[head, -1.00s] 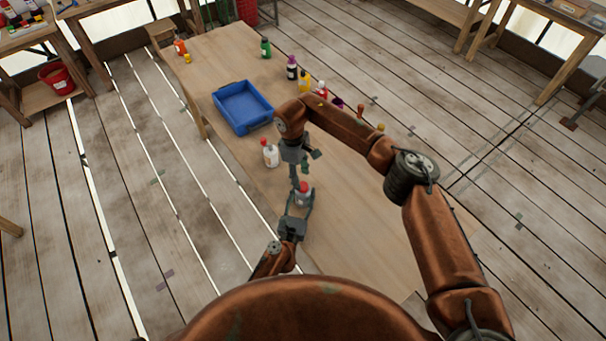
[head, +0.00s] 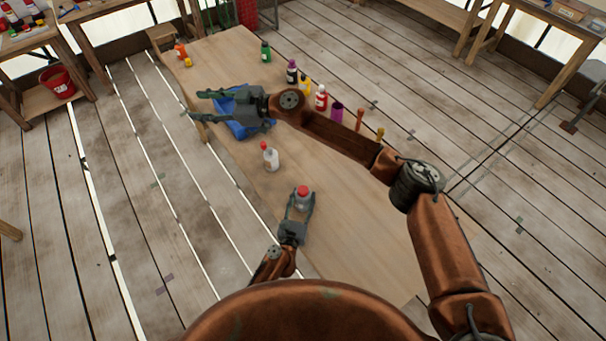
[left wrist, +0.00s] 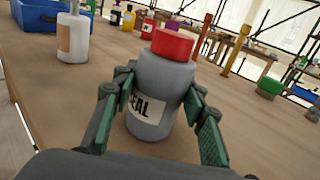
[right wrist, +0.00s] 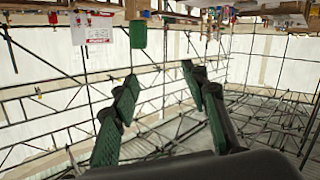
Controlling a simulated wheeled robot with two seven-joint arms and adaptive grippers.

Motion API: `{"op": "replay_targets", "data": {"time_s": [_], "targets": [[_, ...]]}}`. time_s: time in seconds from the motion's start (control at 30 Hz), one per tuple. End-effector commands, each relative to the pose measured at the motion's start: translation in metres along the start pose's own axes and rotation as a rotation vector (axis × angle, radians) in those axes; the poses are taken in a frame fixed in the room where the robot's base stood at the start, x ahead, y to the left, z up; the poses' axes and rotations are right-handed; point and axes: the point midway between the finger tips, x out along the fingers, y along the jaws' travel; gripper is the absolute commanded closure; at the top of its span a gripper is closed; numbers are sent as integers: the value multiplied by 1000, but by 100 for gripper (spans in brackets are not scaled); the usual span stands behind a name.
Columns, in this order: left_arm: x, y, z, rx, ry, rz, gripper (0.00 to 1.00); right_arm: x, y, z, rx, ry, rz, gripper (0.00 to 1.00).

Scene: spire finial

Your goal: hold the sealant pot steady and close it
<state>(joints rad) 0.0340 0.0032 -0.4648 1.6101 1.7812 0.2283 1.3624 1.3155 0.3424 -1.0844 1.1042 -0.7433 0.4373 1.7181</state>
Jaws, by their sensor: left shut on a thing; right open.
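The sealant pot (head: 302,203) is a grey bottle with a label reading "EAL" in the left wrist view (left wrist: 150,110). It stands upright on the table. A red cap (left wrist: 173,43) sits on its top; I cannot tell how tightly it is fastened. My left gripper (head: 299,206) is shut around the pot's body, a finger on each side, also in the left wrist view (left wrist: 160,95). My right gripper (head: 197,106) is open and empty, raised near the blue tray and well away from the pot. It shows open in the right wrist view (right wrist: 160,80).
The blue tray (head: 238,131) is partly hidden by my right gripper. Several coloured bottles, a purple cup (head: 337,113) and wooden-coloured pegs line the table's right edge. The table (head: 350,230) is clear right of the pot.

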Motion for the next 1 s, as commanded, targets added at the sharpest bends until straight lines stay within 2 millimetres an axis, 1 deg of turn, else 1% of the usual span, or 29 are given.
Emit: {"op": "replay_targets", "data": {"time_s": [0.03, 0.13, 0.17, 0.2, 0.27, 0.3, 0.37, 0.4, 0.47, 0.5, 0.57, 0.6, 0.63, 0.73, 0.8, 0.87, 0.9, 0.97, 1.0], "targets": [[0, 0, 0, 0, 0, 1, 100, -3, 18, -12, 0, 43, 63, 59], [0, 0, 0, 0, 0, 1, 100, -15, 60, -30, 2, 103, 216, 59], [0, 0, 0, 0, 0, 1, 100, -19, 72, -33, 5, 112, 264, 59], [0, 0, 0, 0, 0, 0, 100, -26, 90, -34, 12, 115, 329, 59], [0, 0, 0, 0, 0, 0, 100, -37, 115, -30, 26, 103, 424, 59], [0, 0, 0, 0, 0, 0, 100, -45, 130, -24, 38, 84, 483, 59], [0, 0, 0, 0, 0, 0, 100, -57, 150, -10, 58, 38, 565, 59], [0, 0, 0, 0, 0, 0, 100, -65, 161, 2, 74, -3, 613, 59], [0, 0, 0, 0, 0, 0, 100, -77, 174, 24, 99, -78, 674, 59], [0, 0, 0, 0, 0, 0, 100, -85, 180, 41, 115, -137, 706, 59], [0, 0, 0, 0, 0, 0, 100, -96, 183, 67, 140, -231, 738, 59], [0, 0, 0, 0, 0, 0, 100, -102, 183, 85, 155, -297, 750, 59], [0, 0, 0, 0, 0, 0, 100, -107, 182, 98, 165, -349, 754, 59], [0, 0, 0, 0, 0, 0, 100, -122, 169, 141, 197, -521, 736, 59], [0, 0, 0, 0, 0, 0, 100, -131, 153, 169, 214, -641, 699, 59], [0, 0, 0, 0, 0, 0, 100, -140, 137, 191, 226, -741, 654, 59], [0, 0, 0, 0, 0, 0, 100, -145, 124, 205, 231, -806, 615, 59], [0, 0, 0, 0, 0, 0, 100, -153, 104, 223, 238, -899, 550, 59], [0, 0, 0, 0, 0, 0, 100, -159, 90, 234, 241, -960, 499, 59]]}}
